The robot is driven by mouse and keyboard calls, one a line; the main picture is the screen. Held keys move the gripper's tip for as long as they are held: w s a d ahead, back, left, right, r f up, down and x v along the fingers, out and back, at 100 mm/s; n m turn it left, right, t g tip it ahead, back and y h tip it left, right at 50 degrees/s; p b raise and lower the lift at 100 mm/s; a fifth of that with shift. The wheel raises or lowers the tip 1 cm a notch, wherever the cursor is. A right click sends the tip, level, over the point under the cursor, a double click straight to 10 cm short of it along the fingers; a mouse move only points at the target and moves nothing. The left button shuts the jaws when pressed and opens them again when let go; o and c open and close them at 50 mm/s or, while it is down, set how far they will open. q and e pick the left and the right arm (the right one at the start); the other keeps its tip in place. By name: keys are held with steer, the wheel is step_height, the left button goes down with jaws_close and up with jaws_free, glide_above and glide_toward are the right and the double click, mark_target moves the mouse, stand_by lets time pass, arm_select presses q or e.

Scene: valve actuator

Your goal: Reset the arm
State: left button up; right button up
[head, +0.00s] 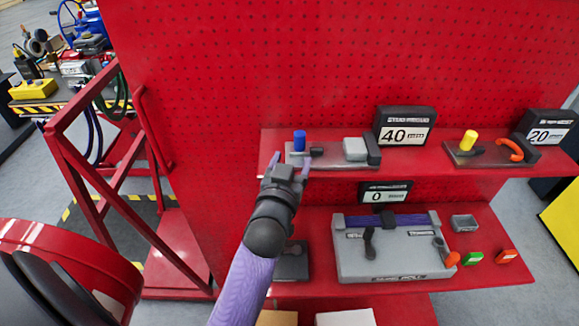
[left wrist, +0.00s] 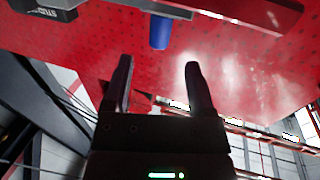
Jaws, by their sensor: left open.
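My left gripper (head: 290,166) is open and empty, in front of the upper red shelf, just below a blue cylindrical knob (head: 299,140). The knob stands on a grey device (head: 330,156) with a dark lever and a grey block, beside a display (head: 406,126) reading 40. In the left wrist view the blue knob (left wrist: 160,33) shows beyond the two spread fingers (left wrist: 158,78), apart from them. Another device (head: 490,153) at right has a yellow knob and an orange handle beside a display (head: 547,126) reading 20. My right gripper is not in view.
The lower shelf (head: 480,278) holds a large grey panel (head: 395,262) with levers, a display (head: 385,192) reading 0, and green (head: 472,258) and orange (head: 506,256) blocks. A red pegboard (head: 330,70) stands behind. A red frame (head: 100,150) is at left.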

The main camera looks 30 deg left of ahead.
arm_select(q)
steer(key=shift+v, duration=1.15)
